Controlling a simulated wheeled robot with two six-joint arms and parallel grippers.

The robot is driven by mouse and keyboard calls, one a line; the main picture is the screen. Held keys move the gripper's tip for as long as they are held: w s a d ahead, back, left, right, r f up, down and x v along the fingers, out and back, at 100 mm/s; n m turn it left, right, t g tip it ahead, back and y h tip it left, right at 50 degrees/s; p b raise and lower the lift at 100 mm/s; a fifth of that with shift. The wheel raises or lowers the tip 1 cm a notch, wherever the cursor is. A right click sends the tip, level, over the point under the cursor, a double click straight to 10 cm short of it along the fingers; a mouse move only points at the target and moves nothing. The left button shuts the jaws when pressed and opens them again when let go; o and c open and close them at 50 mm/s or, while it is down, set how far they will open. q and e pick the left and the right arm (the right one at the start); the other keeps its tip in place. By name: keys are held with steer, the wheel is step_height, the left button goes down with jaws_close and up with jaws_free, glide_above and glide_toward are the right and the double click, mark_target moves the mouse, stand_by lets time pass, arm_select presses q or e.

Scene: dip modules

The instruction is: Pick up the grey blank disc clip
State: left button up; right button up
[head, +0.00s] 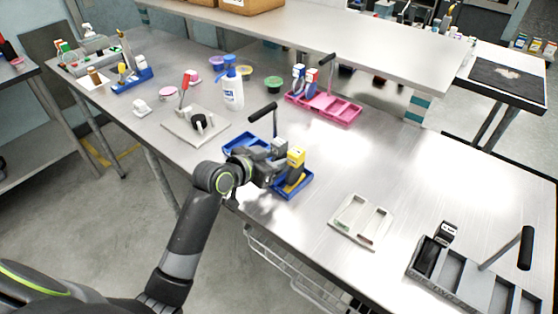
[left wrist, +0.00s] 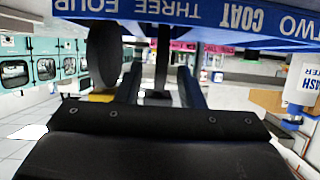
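A clip with a grey top (head: 278,147) stands upright in the blue tray (head: 306,188), just behind a yellow-topped clip (head: 296,157) with a dark disc. I see no lettering on the grey top, but it is small. My left gripper (head: 268,172) is low at the tray's near side, beside these clips, and its fingertips are partly hidden. In the left wrist view its two fingers (left wrist: 160,85) are apart, with a thin dark upright part (left wrist: 162,58) between them. No contact is clear. A dark round disc (left wrist: 103,48) stands outside the left finger. My right gripper does not show.
The blue tray's black handle (head: 263,111) rises behind the gripper. A pink tray (head: 325,105) with clips, a white bottle (head: 232,90) and a white tray (head: 362,220) stand around. A grey tray (head: 470,283) with a handle is at right. Bare table lies between the trays.

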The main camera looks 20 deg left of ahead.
mark_target(284, 156)
arm_select(q)
steer(key=shift+x, duration=1.9)
steer(key=shift+s, duration=0.1)
jaws_close()
